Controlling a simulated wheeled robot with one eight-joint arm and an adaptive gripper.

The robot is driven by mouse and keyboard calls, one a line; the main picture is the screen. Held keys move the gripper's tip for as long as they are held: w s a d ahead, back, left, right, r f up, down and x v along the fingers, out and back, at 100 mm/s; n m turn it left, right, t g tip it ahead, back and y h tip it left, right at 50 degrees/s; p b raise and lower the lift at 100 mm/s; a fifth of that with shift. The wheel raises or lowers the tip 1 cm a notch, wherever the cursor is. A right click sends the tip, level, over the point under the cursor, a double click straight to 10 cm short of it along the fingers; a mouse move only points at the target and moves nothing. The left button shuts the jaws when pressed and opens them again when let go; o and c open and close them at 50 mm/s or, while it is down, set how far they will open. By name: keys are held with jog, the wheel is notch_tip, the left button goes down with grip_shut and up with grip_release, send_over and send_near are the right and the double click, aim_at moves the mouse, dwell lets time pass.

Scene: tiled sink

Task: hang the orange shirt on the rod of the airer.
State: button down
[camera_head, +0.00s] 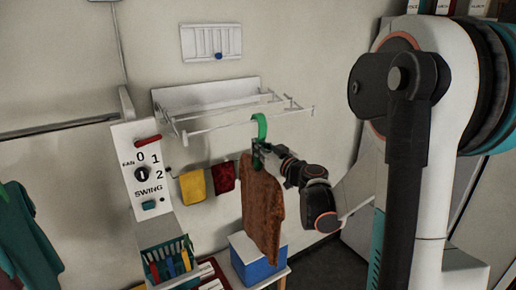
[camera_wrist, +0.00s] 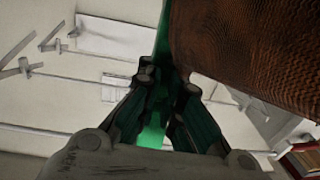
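The orange shirt (camera_head: 263,210), brown-orange and textured, hangs below a green hanger (camera_head: 261,128). The shirt also fills the upper right of the wrist view (camera_wrist: 250,50). My gripper (camera_head: 259,152) is shut on the hanger just under its hook; in the wrist view the fingers (camera_wrist: 166,85) close around the green strip (camera_wrist: 152,136). The white airer (camera_head: 215,104) is on the wall, with its rod (camera_head: 220,127) at the front. The hook's top overlaps the rod in the head view; I cannot tell whether it is around it or in front.
A yellow cloth (camera_head: 192,187) and a red cloth (camera_head: 224,177) hang lower on the wall. A switch panel (camera_head: 145,170) is left of the airer. A blue box (camera_head: 254,264) and a green basket (camera_head: 168,262) stand below. A green garment (camera_head: 28,240) hangs far left.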

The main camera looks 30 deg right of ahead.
jog(key=c, duration=1.7)
grip_release()
jog(key=shift+s, duration=0.1)
